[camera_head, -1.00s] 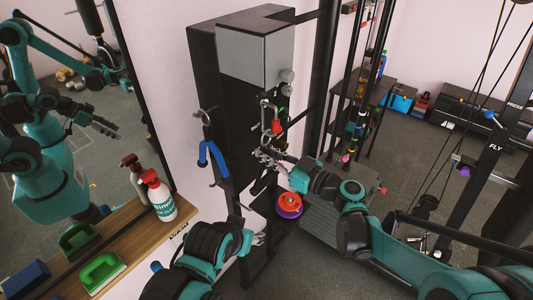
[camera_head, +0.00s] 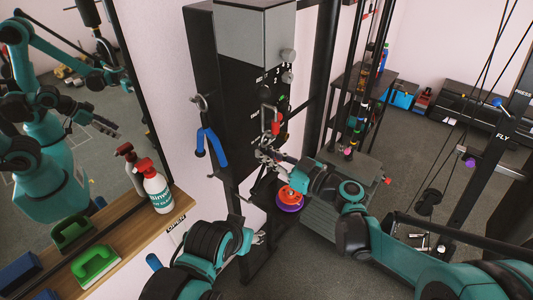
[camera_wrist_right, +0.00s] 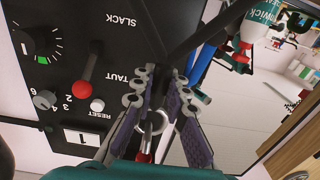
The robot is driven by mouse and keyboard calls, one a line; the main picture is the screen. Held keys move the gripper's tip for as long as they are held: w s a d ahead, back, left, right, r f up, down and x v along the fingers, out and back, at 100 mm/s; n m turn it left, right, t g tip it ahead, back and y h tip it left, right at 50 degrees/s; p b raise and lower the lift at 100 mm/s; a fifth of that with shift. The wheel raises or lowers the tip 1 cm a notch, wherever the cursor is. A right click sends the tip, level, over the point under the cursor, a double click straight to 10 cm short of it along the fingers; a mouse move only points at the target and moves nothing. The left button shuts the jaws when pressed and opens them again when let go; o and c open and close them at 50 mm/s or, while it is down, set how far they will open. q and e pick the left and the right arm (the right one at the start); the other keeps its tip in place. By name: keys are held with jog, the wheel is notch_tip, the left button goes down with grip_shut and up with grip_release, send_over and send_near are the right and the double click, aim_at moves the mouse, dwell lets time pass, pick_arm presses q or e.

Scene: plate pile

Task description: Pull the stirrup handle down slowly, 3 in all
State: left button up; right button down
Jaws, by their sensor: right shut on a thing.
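The black stirrup handle (camera_head: 262,184) hangs at the front of a tall black cabinet, below a metal carabiner (camera_head: 266,116) with a red part beside it. My right gripper (camera_head: 268,157) is at the top of the handle and shut on it. In the wrist view, the padded fingers (camera_wrist_right: 160,92) close around a dark bar, which runs up to the right. The fingers hide part of the grip. My left gripper (camera_head: 258,238) is low in front of the cabinet, mostly behind its own arm, so its jaws are unclear.
The cabinet panel (camera_wrist_right: 60,70) has a red lever (camera_wrist_right: 86,78), knobs, SLACK and TAUT labels and a counter (camera_wrist_right: 81,138) that appears to read 1. A blue handle (camera_head: 211,146) hangs on its side. Orange and purple discs (camera_head: 290,198) sit below. A shelf with bottles stands left.

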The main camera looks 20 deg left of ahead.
aim_at(266, 177)
jog(key=shift+f+b, duration=0.9)
jog(key=shift+f, duration=0.35)
jog(key=shift+f+b, duration=1)
jog(key=shift+f, duration=0.1)
jog(key=shift+f+b, duration=1)
jog(key=shift+f, duration=0.15)
